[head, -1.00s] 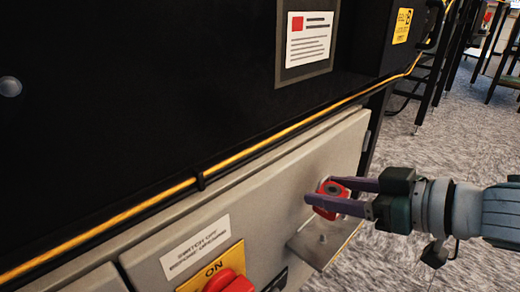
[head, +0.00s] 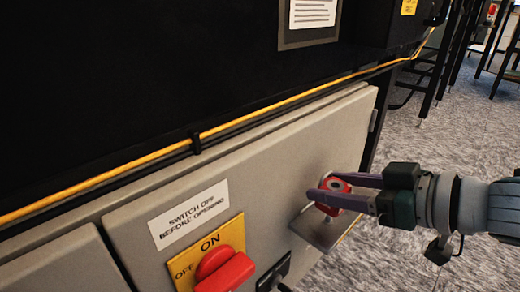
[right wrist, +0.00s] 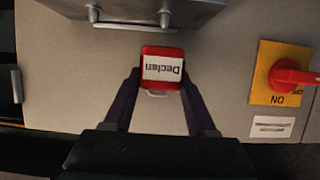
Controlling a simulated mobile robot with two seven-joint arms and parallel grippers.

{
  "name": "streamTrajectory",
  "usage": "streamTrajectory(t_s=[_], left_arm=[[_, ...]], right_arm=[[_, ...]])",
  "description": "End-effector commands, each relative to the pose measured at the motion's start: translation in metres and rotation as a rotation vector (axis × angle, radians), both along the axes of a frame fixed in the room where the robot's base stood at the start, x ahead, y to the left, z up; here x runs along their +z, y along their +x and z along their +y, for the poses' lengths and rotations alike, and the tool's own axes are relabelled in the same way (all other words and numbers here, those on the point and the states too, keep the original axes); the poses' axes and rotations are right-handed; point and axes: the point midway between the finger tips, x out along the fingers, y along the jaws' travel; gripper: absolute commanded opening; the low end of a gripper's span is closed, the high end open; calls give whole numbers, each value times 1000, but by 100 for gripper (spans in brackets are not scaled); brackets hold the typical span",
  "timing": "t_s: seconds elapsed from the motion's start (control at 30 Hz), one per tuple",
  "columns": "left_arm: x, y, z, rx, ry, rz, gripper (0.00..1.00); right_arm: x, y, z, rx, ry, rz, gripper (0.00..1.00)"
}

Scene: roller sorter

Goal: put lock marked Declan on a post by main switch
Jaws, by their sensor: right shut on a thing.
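The lock marked Declan (right wrist: 163,66) is red with a white name label, which reads upside down in the right wrist view. In the head view the lock (head: 328,209) is partly hidden by the fingers. My right gripper (head: 318,191) is shut on it; the fingers (right wrist: 162,84) flank it in the right wrist view. The lock is just above a small metal shelf (head: 318,232) on the grey cabinet front; whether it touches is unclear. No post shows clearly. The main switch (head: 225,272) has a red knob on a yellow plate, left of the shelf. My left gripper is not in view.
A "switch off before opening" label (head: 188,214) is above the switch. A dark latch (head: 273,273) sits between switch and shelf. A black machine body (head: 110,80) with a yellow cable (head: 100,186) overhangs the cabinet. Open carpet (head: 450,130) lies to the right.

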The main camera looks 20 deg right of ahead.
Motion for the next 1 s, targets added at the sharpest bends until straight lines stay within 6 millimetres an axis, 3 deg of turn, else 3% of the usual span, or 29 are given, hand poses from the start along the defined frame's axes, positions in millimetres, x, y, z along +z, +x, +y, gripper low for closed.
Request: streamTrajectory(t_s=[1.0], left_arm=[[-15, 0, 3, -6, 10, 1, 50]], right_arm=[[-23, 0, 0, 2, 0, -3, 0]])
